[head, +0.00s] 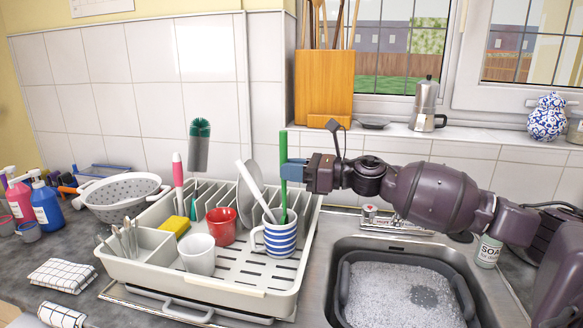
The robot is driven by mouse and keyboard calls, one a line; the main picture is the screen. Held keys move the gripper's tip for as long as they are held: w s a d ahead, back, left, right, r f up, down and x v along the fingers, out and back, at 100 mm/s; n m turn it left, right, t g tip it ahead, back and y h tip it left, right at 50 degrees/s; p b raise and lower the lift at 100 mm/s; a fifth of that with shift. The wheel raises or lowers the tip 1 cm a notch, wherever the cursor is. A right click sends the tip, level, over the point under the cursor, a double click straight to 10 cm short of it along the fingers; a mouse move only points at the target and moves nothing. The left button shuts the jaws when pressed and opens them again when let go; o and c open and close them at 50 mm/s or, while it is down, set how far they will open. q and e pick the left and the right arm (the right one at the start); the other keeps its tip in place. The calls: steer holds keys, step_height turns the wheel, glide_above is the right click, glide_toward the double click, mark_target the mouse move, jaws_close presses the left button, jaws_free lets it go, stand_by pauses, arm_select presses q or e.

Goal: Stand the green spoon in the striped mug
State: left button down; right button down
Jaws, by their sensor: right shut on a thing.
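The green spoon (283,150) is upright, its upper part rising above my right gripper (288,173). That gripper is shut on it and comes in from the right. The striped mug (280,243), blue and white, stands upright in the dish rack directly below, its handle to the left. The spoon's lower end reaches the mug's rim; I cannot tell whether it is inside or behind. A pale long utensil (257,191) leans left with its lower end at the mug's opening. My left gripper is not in view.
The dish rack (235,300) also holds a red mug (222,228), a white cup (198,255), a yellow sponge (174,226) and upright brushes. A sink with a grey soapy basin (400,295) lies right. A wooden utensil block (330,85) stands on the sill behind.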

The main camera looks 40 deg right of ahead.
steer(key=c, duration=1)
jaws_free()
steer(key=shift+s+d, duration=0.1)
steer(key=p+v, duration=0.1)
steer(key=v, duration=0.9)
steer(key=shift+s+d, duration=0.15)
steer(key=shift+d, duration=0.05)
